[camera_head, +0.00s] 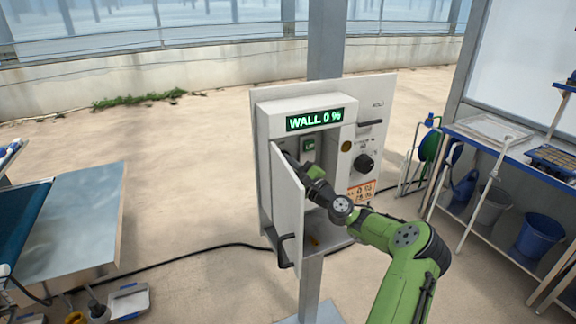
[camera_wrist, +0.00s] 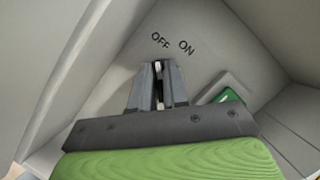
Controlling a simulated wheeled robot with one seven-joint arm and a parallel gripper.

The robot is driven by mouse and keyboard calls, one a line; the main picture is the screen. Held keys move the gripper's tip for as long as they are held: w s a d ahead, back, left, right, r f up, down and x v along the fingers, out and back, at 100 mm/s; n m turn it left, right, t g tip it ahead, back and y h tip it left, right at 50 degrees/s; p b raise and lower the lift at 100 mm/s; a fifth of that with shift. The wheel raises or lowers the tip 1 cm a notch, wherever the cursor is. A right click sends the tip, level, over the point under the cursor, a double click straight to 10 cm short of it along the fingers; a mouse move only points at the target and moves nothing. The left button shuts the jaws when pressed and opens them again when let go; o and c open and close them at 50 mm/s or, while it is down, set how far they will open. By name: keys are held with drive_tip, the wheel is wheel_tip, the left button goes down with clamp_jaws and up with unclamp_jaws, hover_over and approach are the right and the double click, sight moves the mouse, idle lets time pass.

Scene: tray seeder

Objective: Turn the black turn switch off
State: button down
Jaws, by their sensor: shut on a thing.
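An open grey wall cabinet (camera_head: 260,150) stands on a post, and my gripper reaches inside it. In the wrist view my gripper (camera_wrist: 158,72) is at the inner panel just below the printed words OFF and ON. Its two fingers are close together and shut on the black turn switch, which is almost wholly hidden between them. The switch's exact angle cannot be read. In the head view the open door (camera_head: 287,205) hides the fingertips and the switch.
The door's edge is close to my wrist. A green part (camera_wrist: 228,97) sits right of the fingers. Outside are a lit display reading WALL 0 % (camera_head: 314,119), a black knob (camera_head: 364,163) and a black handle (camera_head: 370,123). A shelf with buckets (camera_head: 540,232) stands at right.

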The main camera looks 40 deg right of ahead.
drive_tip(key=shift+f+n+g+y, duration=0.1)
drive_tip(key=shift+n+g+y, duration=0.2)
drive_tip(key=shift+n, duration=0.8)
drive_tip(key=c, duration=1.1)
unclamp_jaws()
drive_tip(key=s+f, duration=0.1)
drive_tip(key=s, duration=0.4)
drive_tip(key=s+f+b, duration=0.1)
drive_tip(key=s, duration=0.4)
drive_tip(key=s+d+f, duration=0.1)
drive_tip(key=s, duration=0.4)
drive_tip(key=shift+s, duration=0.2)
